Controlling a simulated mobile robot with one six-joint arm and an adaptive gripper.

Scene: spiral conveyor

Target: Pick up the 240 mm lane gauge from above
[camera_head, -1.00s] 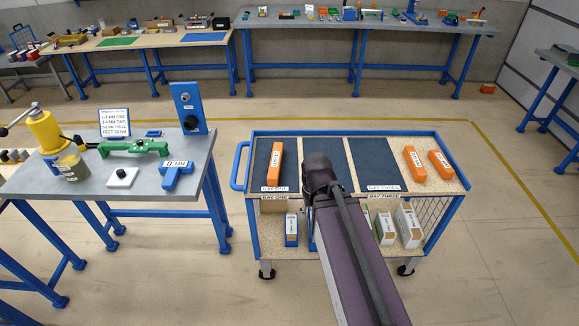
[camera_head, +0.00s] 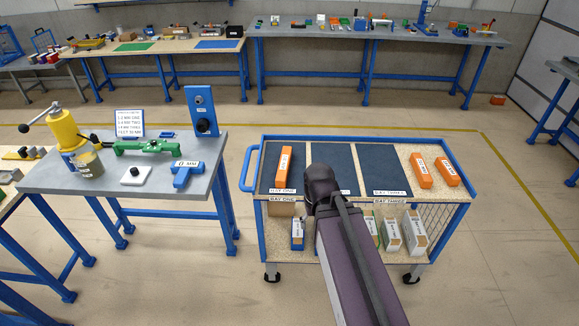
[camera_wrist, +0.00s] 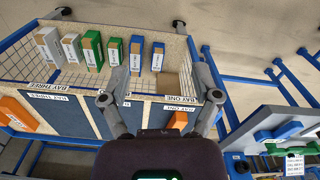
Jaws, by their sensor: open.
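Several orange bars with white labels lie on the cart's top. One bar (camera_head: 284,168) lies in the left dark bay, marked bay one. Two more, a left one (camera_head: 420,170) and a right one (camera_head: 447,171), lie on the bare right end. Their label numbers are too small to read, so I cannot tell which is the 240 mm gauge. My gripper (camera_wrist: 162,78) is open and empty in the wrist view, over the cart's front side. The bay one bar (camera_wrist: 178,120) shows there just behind my wrist housing, partly hidden. My arm hides part of the middle bay.
The blue-framed cart (camera_head: 466,187) has boxes on its lower shelf, including a blue one (camera_head: 297,234) and a white one (camera_head: 413,232). A grey table (camera_head: 150,200) at the left holds a yellow press (camera_head: 65,132) and a green tool (camera_head: 147,147). Benches line the back wall.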

